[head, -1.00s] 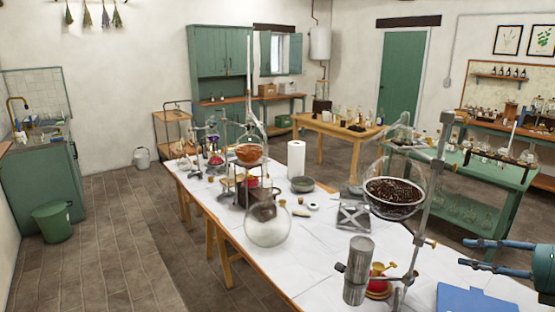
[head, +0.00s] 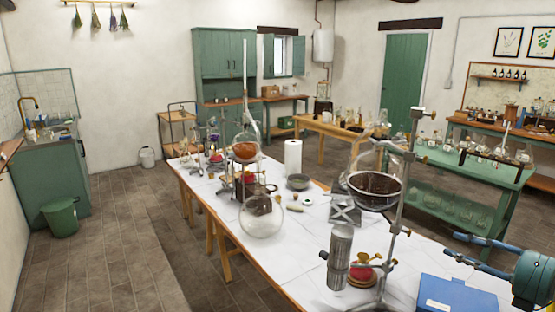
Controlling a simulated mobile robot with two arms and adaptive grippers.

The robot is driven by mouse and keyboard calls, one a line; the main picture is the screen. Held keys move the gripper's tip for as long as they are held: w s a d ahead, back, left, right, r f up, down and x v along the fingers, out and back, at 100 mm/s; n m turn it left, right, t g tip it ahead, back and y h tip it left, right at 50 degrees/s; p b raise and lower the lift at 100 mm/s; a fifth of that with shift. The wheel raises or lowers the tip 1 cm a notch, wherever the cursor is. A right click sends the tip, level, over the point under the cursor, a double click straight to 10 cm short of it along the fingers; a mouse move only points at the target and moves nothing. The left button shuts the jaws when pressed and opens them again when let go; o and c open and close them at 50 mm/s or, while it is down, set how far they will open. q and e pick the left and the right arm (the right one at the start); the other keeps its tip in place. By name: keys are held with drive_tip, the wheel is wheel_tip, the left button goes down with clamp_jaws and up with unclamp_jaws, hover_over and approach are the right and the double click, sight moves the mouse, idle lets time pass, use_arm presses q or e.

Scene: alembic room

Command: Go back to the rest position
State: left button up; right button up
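My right gripper (head: 448,246) comes in from the right edge of the head view. Its two blue-grey fingers are spread apart with nothing between them. It is in front of the table's right end, above and close to a blue box (head: 455,297) in the picture. My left gripper is not in view.
A long table with a white cover (head: 297,260) bears a round glass flask (head: 262,217), a metal stand (head: 402,190) with a flask of dark grains (head: 374,190), a metal cylinder (head: 340,255) and a red burner (head: 363,272). Free brown floor (head: 110,240) lies to the left.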

drive_tip(key=a+r+m+t+h, duration=0.1)
drive_tip(key=a+m+t, duration=0.4)
drive_tip(key=s+a+f+m+g+h, duration=0.25)
drive_tip(key=s+f+m+h, duration=0.35)
drive_tip(key=f+m, duration=0.4)
drive_tip(key=s+a+f+m+g+h, duration=0.1)
drive_tip(key=s+f+m+g+h, duration=0.3)
drive_tip(key=s+f+m+h, duration=0.4)
drive_tip(key=s+a+f+m+g+y, duration=0.35)
drive_tip(key=s+a+f, duration=0.35)
drive_tip(key=s, duration=0.4)
drive_tip(key=s+a+f+m+g+y, duration=0.25)
drive_tip(key=s+a+f+g, duration=0.2)
drive_tip(key=s+a, duration=0.6)
drive_tip(key=s+d+f+n+g, duration=0.1)
drive_tip(key=s+f, duration=0.1)
drive_tip(key=f, duration=1.2)
drive_tip(key=s+d+f+g, duration=0.1)
drive_tip(key=s+f, duration=0.1)
drive_tip(key=f, duration=1.3)
drive_tip(key=s+d+f+g+b, duration=0.1)
drive_tip(key=s+d+f, duration=0.2)
drive_tip(key=s+f, duration=1.2)
drive_tip(key=shift+s, duration=0.55)
